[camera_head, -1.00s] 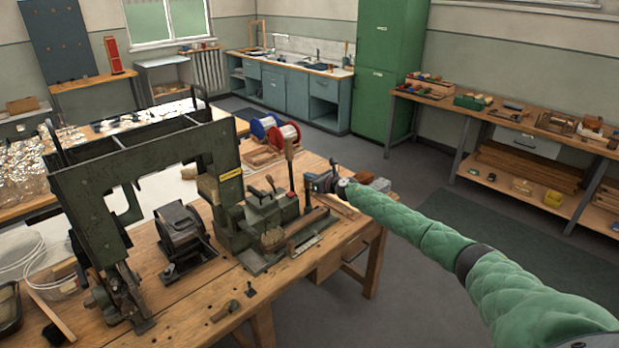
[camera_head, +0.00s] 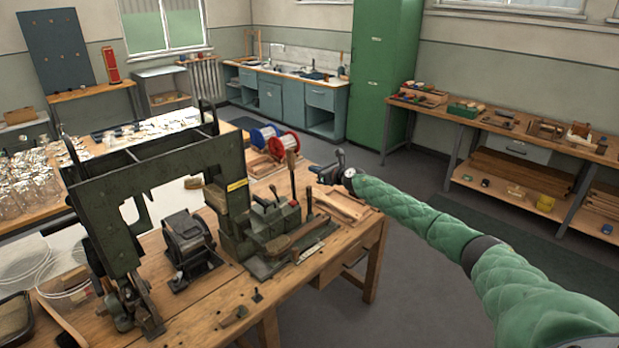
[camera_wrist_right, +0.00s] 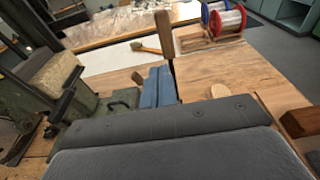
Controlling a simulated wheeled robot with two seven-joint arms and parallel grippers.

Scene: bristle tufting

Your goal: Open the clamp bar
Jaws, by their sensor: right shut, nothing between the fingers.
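The dark green fixture (camera_head: 262,226) stands on the wooden bench, beside the tall green machine frame. A brownish elongated piece (camera_head: 298,234) lies across its front side; I cannot tell whether this is the clamp bar. A lever with a wooden handle (camera_head: 291,163) stands upright behind the fixture and shows also in the wrist view (camera_wrist_right: 164,34). My right gripper (camera_head: 322,172) is shut and empty, in the air to the right of the fixture and lever, apart from both. In the wrist view its blue-grey fingers (camera_wrist_right: 158,86) lie together, with the lever beyond them. My left gripper is out of view.
The machine frame (camera_head: 150,190) and a dark motor unit (camera_head: 190,243) stand left of the fixture. Blue and red wire spools (camera_head: 277,139) sit behind the lever. Small parts (camera_head: 233,316) lie at the bench's front edge. The floor right of the bench is clear.

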